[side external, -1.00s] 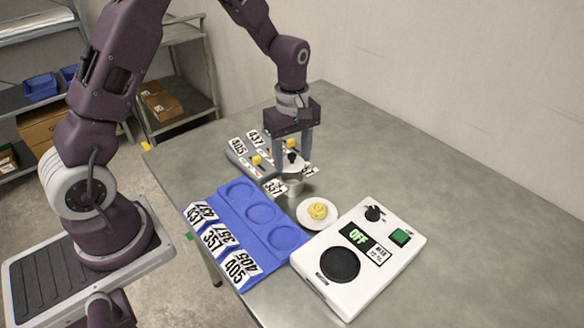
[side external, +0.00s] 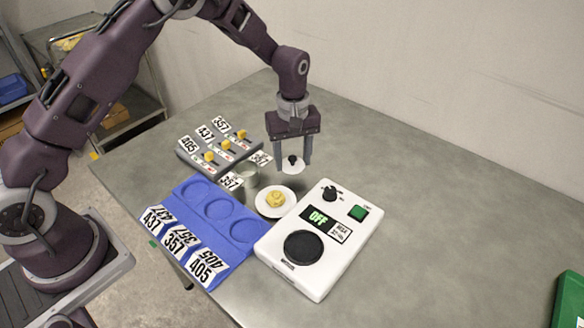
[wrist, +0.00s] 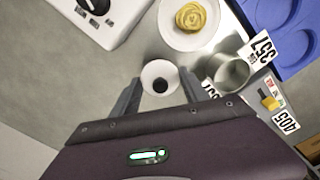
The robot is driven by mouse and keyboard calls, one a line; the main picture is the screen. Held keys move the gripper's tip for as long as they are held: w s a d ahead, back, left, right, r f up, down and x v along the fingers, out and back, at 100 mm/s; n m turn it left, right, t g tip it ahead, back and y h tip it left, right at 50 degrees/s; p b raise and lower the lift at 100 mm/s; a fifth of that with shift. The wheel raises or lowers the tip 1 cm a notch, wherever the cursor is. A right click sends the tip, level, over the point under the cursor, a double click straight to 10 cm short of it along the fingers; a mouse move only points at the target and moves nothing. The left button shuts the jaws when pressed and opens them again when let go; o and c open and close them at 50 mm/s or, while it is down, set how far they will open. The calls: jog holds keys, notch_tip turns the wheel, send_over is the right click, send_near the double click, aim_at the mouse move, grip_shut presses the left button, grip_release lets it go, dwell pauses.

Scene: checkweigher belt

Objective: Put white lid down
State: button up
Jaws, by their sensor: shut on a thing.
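The white lid (side external: 293,168) is a small round disc with a black knob. My gripper (side external: 292,161) is shut on the lid, its fingers at either side of the knob, and holds it above bare table. The lid (wrist: 153,71) also shows between the fingertips in the wrist view, with the dark knob toward me. An open grey metal cup (side external: 249,180) stands on the table to the left of the lid, with a 357 tag (side external: 230,181) beside it. The cup (wrist: 230,73) is apart from the lid in the wrist view.
A white plate (side external: 263,208) with a yellow item (side external: 277,199) lies in front of the cup. A white scale (side external: 274,249) reading OFF is nearer. A blue tray (side external: 190,222) with round recesses is left. A grey slider panel (side external: 185,156) stands behind. Table right of the lid is clear.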

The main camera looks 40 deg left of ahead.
aim_at(292, 162)
notch_tip(292, 162, down, 3)
jog(key=shift+f, duration=0.15)
jog(key=shift+f, duration=0.15)
jog(key=o, duration=1.3)
notch_tip(292, 162, up, 13)
jog(key=shift+f, duration=0.2)
